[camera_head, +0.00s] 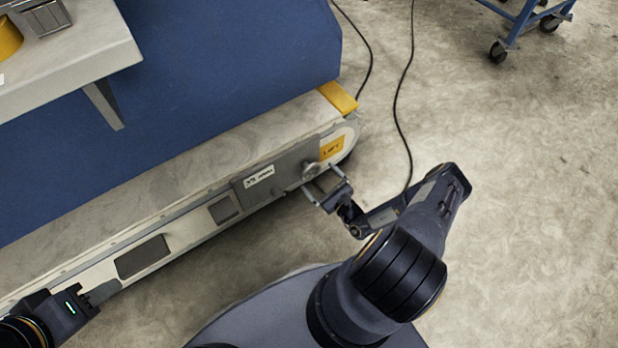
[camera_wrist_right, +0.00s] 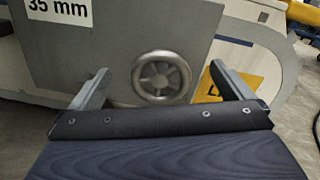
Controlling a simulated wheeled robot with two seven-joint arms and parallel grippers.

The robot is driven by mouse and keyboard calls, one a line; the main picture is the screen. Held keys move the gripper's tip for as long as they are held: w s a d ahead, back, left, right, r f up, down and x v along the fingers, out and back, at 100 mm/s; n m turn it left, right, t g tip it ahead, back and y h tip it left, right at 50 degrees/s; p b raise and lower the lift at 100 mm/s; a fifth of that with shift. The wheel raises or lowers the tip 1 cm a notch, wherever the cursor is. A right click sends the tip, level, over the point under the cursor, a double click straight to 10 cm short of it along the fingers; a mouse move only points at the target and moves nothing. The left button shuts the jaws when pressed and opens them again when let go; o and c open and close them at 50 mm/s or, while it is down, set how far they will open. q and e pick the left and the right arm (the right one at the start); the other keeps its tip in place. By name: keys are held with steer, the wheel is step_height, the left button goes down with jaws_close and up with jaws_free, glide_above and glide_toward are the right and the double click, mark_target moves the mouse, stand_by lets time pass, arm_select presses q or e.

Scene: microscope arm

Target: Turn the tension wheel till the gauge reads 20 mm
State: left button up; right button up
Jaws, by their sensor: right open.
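The tension wheel is a small metal handwheel (camera_wrist_right: 161,76) with spokes on a grey side plate; in the head view the wheel (camera_head: 311,170) is small and partly hidden by my right gripper. My right gripper (camera_wrist_right: 158,70) is open, its two fingers either side of the wheel in the wrist view, with gaps to the rim. It also shows in the head view (camera_head: 322,184), close to the plate. The gauge label (camera_wrist_right: 58,11) reads 35 mm, cut off at the top; it is small in the head view (camera_head: 259,177). My left gripper (camera_head: 97,291) is at the bottom left, its jaw opening unclear.
A grey table (camera_head: 80,60) stands top left. Black cables (camera_head: 402,90) cross the floor; a blue cart (camera_head: 520,25) stands top right.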

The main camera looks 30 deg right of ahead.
mark_target(312, 173)
steer(key=shift+s+f+m+h, duration=0.25)
steer(key=shift+f+m+h, duration=0.25)
steer(key=shift+f, duration=0.6)
steer(key=shift+w+f, duration=0.2)
steer(key=w+b, duration=0.1)
steer(key=w, duration=0.3)
steer(key=w+b, duration=0.1)
steer(key=w, duration=0.1)
steer(key=shift+a+b, duration=0.25)
steer(key=shift+b, duration=0.05)
steer(key=shift+w+r, duration=0.1)
steer(key=shift+w, duration=0.45)
steer(key=c, duration=0.9)
steer(key=shift+c, duration=0.2)
steer(key=shift+m, duration=0.4)
